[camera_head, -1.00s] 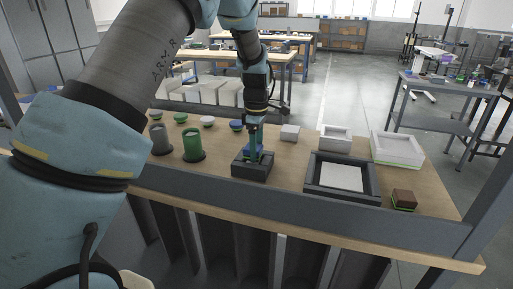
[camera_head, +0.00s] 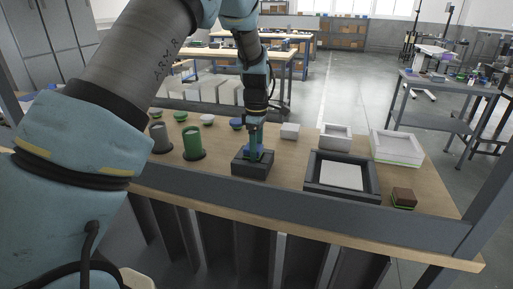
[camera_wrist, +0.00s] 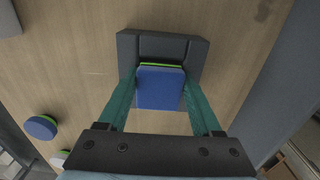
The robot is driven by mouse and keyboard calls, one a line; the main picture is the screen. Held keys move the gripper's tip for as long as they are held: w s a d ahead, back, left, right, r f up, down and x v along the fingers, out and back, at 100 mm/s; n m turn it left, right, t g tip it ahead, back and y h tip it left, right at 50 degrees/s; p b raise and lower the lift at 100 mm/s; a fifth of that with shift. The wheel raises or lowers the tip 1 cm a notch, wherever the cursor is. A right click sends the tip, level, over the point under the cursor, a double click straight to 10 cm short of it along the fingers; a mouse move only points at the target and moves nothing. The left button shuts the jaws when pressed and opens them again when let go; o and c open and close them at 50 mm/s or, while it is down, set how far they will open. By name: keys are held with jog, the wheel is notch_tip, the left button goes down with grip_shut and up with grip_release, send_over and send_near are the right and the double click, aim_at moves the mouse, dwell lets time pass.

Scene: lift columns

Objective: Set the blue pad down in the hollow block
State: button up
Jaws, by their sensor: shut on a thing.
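The blue pad (camera_wrist: 160,88) is between the two teal fingers of my gripper (camera_wrist: 158,105) in the wrist view, with a bright green edge along its far side. My gripper (camera_head: 255,148) is shut on the pad and points down over the dark grey hollow block (camera_head: 251,169) in the head view. The hollow block (camera_wrist: 190,50) shows its far wall and parts of its sides in the wrist view; the pad and fingers hide its near part. I cannot tell whether the pad touches the block's floor.
A grey cylinder (camera_head: 160,139) and a green cylinder (camera_head: 194,145) stand to the left. Small round pieces line the back left. A dark frame with a white inset (camera_head: 341,176), white boxes (camera_head: 397,149) and a brown block (camera_head: 403,199) are to the right.

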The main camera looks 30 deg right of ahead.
dwell(0.3)
jog(key=o, duration=1.4)
jog(key=shift+r+p, duration=2.75)
jog(key=shift+r, duration=0.75)
jog(key=shift+s+f, duration=0.1)
jog(key=shift+s, duration=0.05)
